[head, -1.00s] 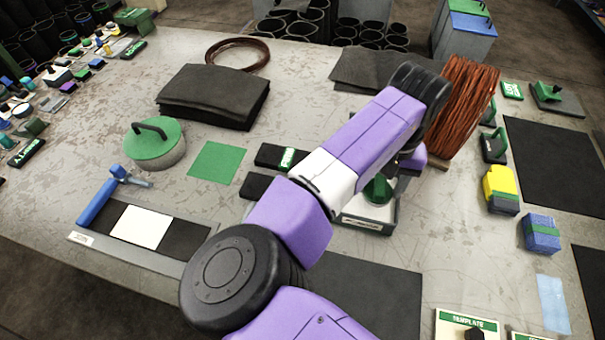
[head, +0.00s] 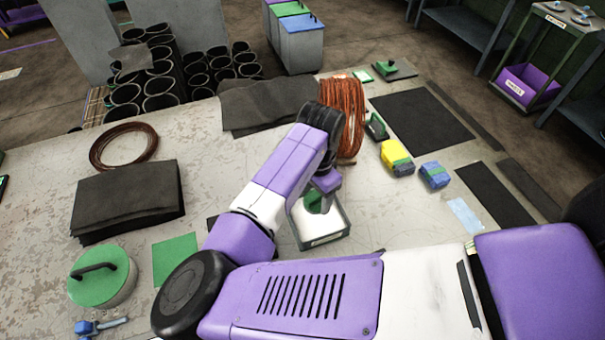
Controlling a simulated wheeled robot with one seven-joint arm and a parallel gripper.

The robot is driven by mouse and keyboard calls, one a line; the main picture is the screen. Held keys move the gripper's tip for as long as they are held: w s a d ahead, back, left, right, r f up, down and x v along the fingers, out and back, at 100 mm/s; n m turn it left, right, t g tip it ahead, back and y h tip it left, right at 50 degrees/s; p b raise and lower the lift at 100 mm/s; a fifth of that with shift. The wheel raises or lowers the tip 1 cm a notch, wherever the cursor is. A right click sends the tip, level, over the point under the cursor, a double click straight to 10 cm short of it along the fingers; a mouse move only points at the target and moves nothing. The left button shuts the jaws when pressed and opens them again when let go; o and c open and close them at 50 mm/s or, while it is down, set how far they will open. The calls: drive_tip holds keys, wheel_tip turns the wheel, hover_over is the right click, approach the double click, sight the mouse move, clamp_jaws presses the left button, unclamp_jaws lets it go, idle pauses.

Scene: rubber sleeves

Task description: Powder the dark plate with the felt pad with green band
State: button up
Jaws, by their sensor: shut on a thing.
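My gripper (head: 325,183) is at the shallow tray of white powder (head: 336,233), near the middle of the table. It is shut on a green-topped thing, seemingly the felt pad with green band (head: 313,203), which is down at the tray. The jaws and the pad's underside are mostly hidden by my wrist and the tray wall, so contact with the powder cannot be told. A large flat dark plate (head: 421,122) lies on the table to the right and behind. A smaller dark sheet (head: 489,193) lies nearer the right edge.
Between tray and dark plate stand a copper wire coil (head: 343,110), a green-handled dark block (head: 376,127), a yellow block (head: 396,158) and a blue block with green band (head: 434,174). A light blue sheet (head: 465,214) lies at the right. Dark stacked sheets (head: 125,200) are left.

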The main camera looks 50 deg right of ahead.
sight(317, 207)
drive_tip(key=shift+s+d+r+m, duration=0.1)
drive_tip(key=shift+d+m, duration=0.15)
drive_tip(key=shift+m, duration=0.05)
drive_tip(key=shift+d+f, duration=0.1)
drive_tip(key=shift+f, duration=0.2)
drive_tip(key=shift+f+b, duration=2.15)
drive_tip(key=shift+f, duration=0.6)
drive_tip(key=shift+f, duration=0.6)
drive_tip(key=shift+r, duration=0.1)
wheel_tip(317, 207, up, 5)
drive_tip(key=p, duration=0.4)
drive_tip(key=shift+r, duration=1)
